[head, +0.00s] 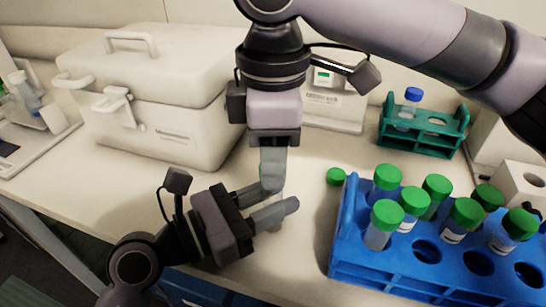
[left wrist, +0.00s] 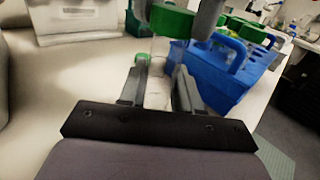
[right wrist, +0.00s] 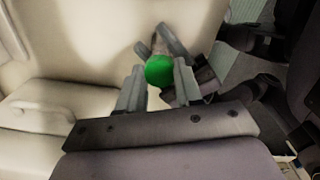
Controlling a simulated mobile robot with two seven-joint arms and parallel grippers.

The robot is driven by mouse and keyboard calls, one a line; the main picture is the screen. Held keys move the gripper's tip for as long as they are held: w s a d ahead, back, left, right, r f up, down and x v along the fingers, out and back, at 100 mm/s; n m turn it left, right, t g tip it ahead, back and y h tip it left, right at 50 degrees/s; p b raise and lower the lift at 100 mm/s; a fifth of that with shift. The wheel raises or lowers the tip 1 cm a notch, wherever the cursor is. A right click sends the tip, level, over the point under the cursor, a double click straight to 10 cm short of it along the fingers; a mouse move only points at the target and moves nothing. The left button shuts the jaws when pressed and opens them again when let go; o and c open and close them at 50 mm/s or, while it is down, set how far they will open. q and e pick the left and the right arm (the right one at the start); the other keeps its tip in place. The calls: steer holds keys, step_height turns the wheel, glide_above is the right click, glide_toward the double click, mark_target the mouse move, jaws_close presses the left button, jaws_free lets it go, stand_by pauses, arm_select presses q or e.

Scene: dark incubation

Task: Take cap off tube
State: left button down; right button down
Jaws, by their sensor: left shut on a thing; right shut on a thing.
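A clear tube (left wrist: 157,92) stands between the fingers of my left gripper (head: 268,203), which is shut on it above the table. A green cap (left wrist: 170,20) is directly above the tube in the left wrist view. My right gripper (head: 272,182) reaches down from above and is shut on this cap, one finger on each side. The cap also shows from above in the right wrist view (right wrist: 159,70), with the left gripper's fingers behind it. In the head view the fingers hide the cap and most of the tube. I cannot tell whether cap and tube still touch.
A blue rack (head: 350,262) with several green-capped tubes stands close at the right. A loose green cap (head: 335,176) lies beside it. A teal rack (head: 420,143) with a blue-capped tube is behind. A white case (head: 165,100) stands at the back left.

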steer(key=shift+r, duration=0.65)
steer(key=shift+r, duration=2.05)
arm_select(q)
steer(key=c, duration=0.7)
jaws_free()
